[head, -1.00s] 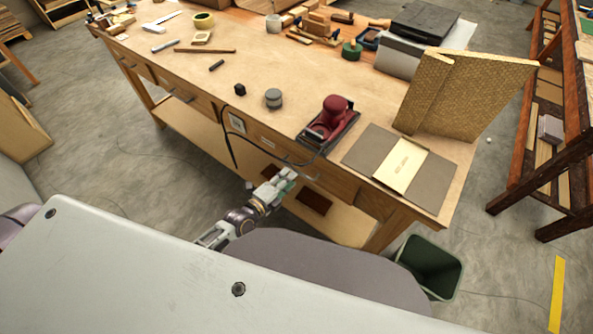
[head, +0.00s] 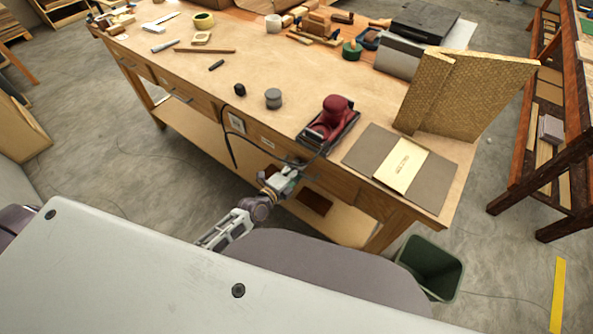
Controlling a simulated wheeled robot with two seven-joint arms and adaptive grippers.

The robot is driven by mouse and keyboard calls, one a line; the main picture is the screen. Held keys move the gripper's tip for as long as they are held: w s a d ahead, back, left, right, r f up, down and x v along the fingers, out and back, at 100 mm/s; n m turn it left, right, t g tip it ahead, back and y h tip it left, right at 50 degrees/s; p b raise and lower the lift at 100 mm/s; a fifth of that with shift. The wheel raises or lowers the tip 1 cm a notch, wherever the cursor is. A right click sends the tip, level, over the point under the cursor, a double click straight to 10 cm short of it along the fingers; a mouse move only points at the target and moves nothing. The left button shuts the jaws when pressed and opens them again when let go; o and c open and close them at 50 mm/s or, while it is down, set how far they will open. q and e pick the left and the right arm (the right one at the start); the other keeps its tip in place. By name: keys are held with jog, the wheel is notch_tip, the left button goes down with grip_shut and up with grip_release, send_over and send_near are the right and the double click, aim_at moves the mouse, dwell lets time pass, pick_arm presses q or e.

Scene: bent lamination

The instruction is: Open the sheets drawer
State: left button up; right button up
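A long wooden workbench (head: 290,85) has several drawers along its front edge. One drawer front (head: 268,143) bears a small pale label, too small to read, below and left of the red sander. I cannot tell from the labels which drawer is the sheets drawer. My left gripper (head: 289,174) is at the bench front, just below and right of that label, close to the drawer face. Its fingers are small and partly hidden, so contact and opening are unclear. No drawer visibly stands out. My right gripper is not in view.
A black cord (head: 227,140) loops from a front outlet (head: 237,123) to the red sander (head: 333,122), hanging near my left gripper. A lower shelf (head: 200,140) runs beneath the drawers. A green bin (head: 431,268) stands by the right leg. Grey boards (head: 368,150) lie on top.

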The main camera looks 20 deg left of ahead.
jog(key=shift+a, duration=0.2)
pick_arm(q)
grip_shut()
jog(key=shift+s, duration=0.2)
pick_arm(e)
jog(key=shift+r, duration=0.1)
pick_arm(q)
jog(key=f+p+v, duration=0.2)
jog(key=p+v, duration=0.3)
jog(key=v, duration=0.5)
jog(key=f+p+v, duration=0.2)
jog(key=p+v, duration=0.3)
jog(key=v, duration=0.5)
jog(key=shift+s+a, duration=0.2)
jog(key=shift+s, duration=0.55)
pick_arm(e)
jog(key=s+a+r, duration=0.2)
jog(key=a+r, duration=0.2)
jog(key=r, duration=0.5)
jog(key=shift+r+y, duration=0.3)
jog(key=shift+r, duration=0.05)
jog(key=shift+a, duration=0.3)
